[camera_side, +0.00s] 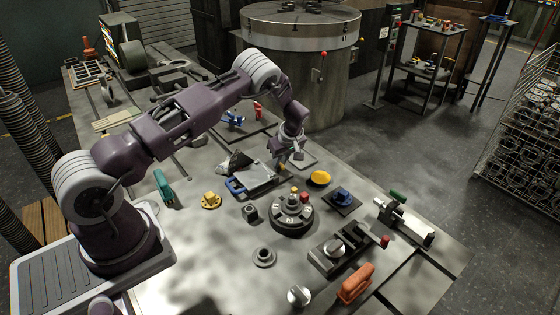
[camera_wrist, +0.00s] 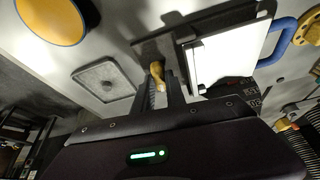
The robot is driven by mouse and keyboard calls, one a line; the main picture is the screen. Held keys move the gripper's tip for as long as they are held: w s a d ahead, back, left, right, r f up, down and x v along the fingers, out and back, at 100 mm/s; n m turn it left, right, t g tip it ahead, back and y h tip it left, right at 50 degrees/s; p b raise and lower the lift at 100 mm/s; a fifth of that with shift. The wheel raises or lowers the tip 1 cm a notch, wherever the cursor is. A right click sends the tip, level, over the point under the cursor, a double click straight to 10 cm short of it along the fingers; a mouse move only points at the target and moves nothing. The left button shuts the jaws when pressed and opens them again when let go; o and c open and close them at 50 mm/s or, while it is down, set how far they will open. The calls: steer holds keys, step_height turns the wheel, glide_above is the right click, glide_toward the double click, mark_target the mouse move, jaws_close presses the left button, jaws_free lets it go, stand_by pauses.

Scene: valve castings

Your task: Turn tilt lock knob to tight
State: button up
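In the wrist view, a small yellow-brown knob-like piece (camera_wrist: 157,74) lies at the tips of my gripper (camera_wrist: 162,84). It may be the tilt lock knob, but no marking or tight/loose position can be read. The dark fingers stand close together around its near end; contact is not clear. In the side view, my gripper (camera_side: 290,157) is low over the bench, and a small yellow piece (camera_side: 283,168) shows beneath it. A flat plate-like fixture (camera_side: 257,177) with a blue handle (camera_side: 235,187) stands just left of the gripper; its white face (camera_wrist: 230,55) shows right of the fingers in the wrist view.
A grey square pad (camera_wrist: 104,80) and a yellow disc (camera_wrist: 55,18) lie left of the fingers in the wrist view. In the side view, a round dark dial fixture (camera_side: 292,216) and a blue part (camera_side: 343,197) stand nearer the front. The front-left bench (camera_side: 205,265) is fairly clear.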

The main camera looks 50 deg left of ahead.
jaws_close()
steer(key=m+t, duration=0.1)
steer(key=m, duration=0.2)
steer(key=m+t+h, duration=0.1)
steer(key=m, duration=0.2)
steer(key=shift+s+a+m, duration=0.1)
steer(key=shift+s+m, duration=0.05)
steer(key=shift+m, duration=0.25)
steer(key=m+t+h, duration=0.1)
steer(key=m, duration=0.2)
steer(key=m+t+h, duration=0.1)
steer(key=m, duration=0.2)
steer(key=shift+s+a, duration=0.1)
steer(key=shift+a, duration=0.05)
steer(key=m+h, duration=0.1)
steer(key=m, duration=0.3)
steer(key=shift+a+m+h, duration=0.1)
steer(key=shift+m+h, duration=0.2)
steer(key=shift+h, duration=0.1)
steer(key=shift+m+h, duration=0.7)
steer(key=shift+m, duration=1)
steer(key=shift+a, duration=0.1)
steer(key=o, duration=0.8)
jaws_free()
